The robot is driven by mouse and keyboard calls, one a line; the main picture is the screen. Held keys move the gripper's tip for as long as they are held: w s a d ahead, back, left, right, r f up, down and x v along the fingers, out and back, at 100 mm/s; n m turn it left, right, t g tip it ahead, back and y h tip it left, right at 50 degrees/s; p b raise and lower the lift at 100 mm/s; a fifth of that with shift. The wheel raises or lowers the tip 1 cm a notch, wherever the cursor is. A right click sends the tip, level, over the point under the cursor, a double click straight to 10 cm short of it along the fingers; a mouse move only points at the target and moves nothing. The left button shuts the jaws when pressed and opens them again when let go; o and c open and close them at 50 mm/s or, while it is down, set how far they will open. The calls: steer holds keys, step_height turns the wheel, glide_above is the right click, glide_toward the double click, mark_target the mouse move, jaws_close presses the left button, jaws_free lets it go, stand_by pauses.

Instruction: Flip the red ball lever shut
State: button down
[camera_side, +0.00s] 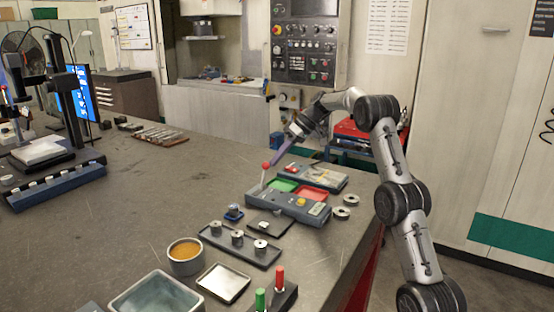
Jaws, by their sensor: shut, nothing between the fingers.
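The red ball lever (266,168) stands up from the left end of a grey-blue mould base (262,199). Its red ball tops a thin pale rod that leans slightly. The base carries a green inset, a red inset and a yellow button. My gripper (278,163) is shut and empty, its purple fingers angled down to the left. The fingertips are close to the red ball, just right of it. I cannot tell whether they touch it.
A second base (325,178) lies behind. In front are a dark tray (240,246) with metal cylinders, a cup (186,258), a pale square tray (223,283) and a block with red (280,278) and green handles. Metal rings (341,213) lie right. The table's left middle is clear.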

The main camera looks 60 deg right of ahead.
mark_target(266, 164)
steer(key=a+h, duration=0.1)
steer(key=a+r+h, duration=0.1)
steer(key=a+r+n+h, duration=0.1)
steer(key=a, duration=0.1)
steer(key=shift+h, duration=0.3)
steer(key=a+h, duration=0.1)
steer(key=a, duration=0.1)
steer(key=a+h, duration=0.1)
steer(key=a, duration=0.1)
steer(key=shift+a+n, duration=0.3)
steer(key=shift+a, duration=0.1)
steer(key=shift+a+f, duration=0.15)
stand_by(0.5)
